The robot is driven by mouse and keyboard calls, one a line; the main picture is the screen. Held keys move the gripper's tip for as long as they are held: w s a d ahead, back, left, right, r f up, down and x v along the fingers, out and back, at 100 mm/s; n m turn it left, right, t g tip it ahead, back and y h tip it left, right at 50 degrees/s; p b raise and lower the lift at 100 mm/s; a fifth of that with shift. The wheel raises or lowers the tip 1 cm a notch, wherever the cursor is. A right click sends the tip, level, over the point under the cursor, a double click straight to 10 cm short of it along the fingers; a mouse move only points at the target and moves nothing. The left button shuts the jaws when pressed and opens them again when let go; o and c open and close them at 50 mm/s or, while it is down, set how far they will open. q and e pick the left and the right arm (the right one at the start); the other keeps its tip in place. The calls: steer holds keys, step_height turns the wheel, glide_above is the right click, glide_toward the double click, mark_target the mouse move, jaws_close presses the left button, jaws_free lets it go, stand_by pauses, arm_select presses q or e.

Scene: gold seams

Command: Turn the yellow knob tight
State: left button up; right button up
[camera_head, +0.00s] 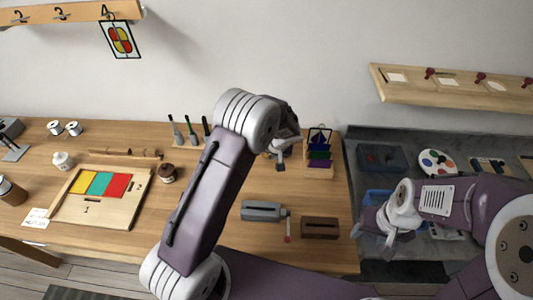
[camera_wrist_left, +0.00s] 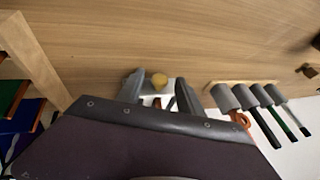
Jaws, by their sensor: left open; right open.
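A small round yellow knob (camera_wrist_left: 158,80) shows in the left wrist view, between the fingertips of my left gripper (camera_wrist_left: 160,93). A white and grey part lies right beside the knob, and its shape is mostly hidden by the gripper. The fingers stand apart on either side of the knob; whether they touch it I cannot tell. In the head view my left gripper (camera_head: 281,160) is over the back of the wooden table, and the knob is hidden there. My right gripper (camera_head: 375,240) is open and empty above the dark bench at the right.
Upright brushes (camera_head: 190,130) stand left of my left gripper, and a rack of coloured pieces (camera_head: 319,160) stands close on its right. A grey tool (camera_head: 262,211) and a brown block (camera_head: 320,228) lie in front. A board with coloured panels (camera_head: 122,206) is at left.

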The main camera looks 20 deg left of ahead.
arm_select(q)
jaws_close()
steer(key=shift+w+d+f+y+b, duration=0.1)
steer(key=shift+f+y+b, duration=0.25)
steer(key=shift+b, duration=0.5)
arm_select(e)
steer(key=shift+f, duration=0.85)
arm_select(q)
steer(key=shift+y+b, duration=0.25)
steer(key=shift+b, duration=0.15)
arm_select(e)
steer(key=shift+f, duration=0.35)
arm_select(q)
steer(key=shift+r, duration=0.25)
arm_select(e)
steer(key=shift+f, duration=0.1)
arm_select(q)
steer(key=shift+r, duration=0.1)
jaws_free()
